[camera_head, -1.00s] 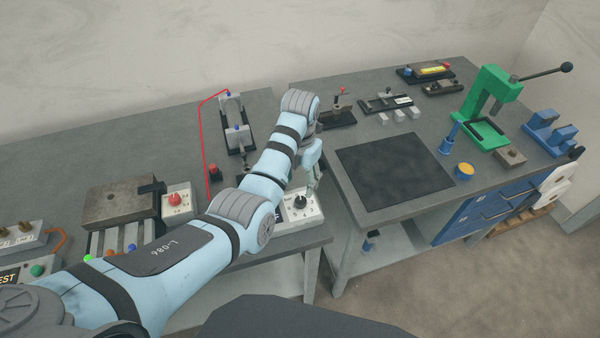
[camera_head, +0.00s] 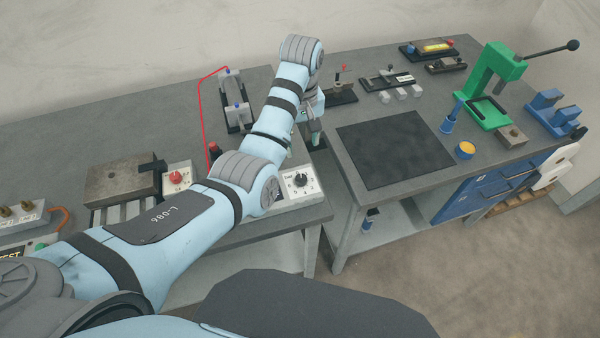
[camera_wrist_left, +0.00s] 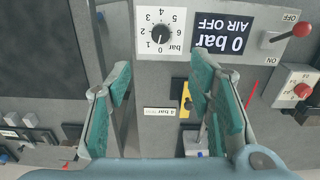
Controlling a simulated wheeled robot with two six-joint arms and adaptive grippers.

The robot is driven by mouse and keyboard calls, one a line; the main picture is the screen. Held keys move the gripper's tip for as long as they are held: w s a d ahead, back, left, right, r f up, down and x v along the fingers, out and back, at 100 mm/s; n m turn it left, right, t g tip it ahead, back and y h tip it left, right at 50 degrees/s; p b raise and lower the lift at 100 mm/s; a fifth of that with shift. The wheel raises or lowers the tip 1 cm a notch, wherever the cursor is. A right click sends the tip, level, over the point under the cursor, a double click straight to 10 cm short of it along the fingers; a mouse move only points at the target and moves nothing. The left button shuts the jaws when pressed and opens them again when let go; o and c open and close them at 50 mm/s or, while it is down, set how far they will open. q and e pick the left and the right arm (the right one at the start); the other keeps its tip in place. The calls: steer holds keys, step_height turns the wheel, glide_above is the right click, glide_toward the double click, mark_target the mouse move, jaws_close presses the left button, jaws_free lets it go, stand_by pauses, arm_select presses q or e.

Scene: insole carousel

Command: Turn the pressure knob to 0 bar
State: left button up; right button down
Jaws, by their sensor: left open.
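The pressure knob (camera_head: 301,180) is a black dial on a light panel (camera_head: 312,190) at the front of the left bench. In the left wrist view the knob (camera_wrist_left: 161,36) shows upside down on a numbered scale, and its white mark points at or close to 0. The dark display (camera_wrist_left: 222,32) beside it reads "0 bar AIR OFF". My left gripper (camera_head: 314,132) is beyond the knob, apart from it. In the left wrist view the gripper (camera_wrist_left: 160,82) has its teal fingers spread with nothing between them. My right gripper is not in view.
A panel with a red knob (camera_head: 176,177) and a steel block (camera_head: 122,186) lie left of my arm. A clamp fixture (camera_head: 236,116) with a red hose stands behind. The right bench carries a black mat (camera_head: 395,152) and a green press (camera_head: 490,85). A gap separates the benches.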

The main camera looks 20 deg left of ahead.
mark_target(301, 179)
arm_select(q)
steer(key=f+m, duration=0.3)
steer(key=f, duration=0.1)
steer(key=f+m+b, duration=0.1)
steer(key=f+m, duration=0.2)
steer(key=f, duration=0.2)
steer(key=f+m+b, duration=0.1)
steer(key=f+m, duration=0.2)
steer(key=f, duration=0.2)
steer(key=shift+s+f+m, duration=0.2)
steer(key=shift+f+m, duration=0.05)
steer(key=shift+m, duration=0.15)
steer(key=shift+c, duration=0.3)
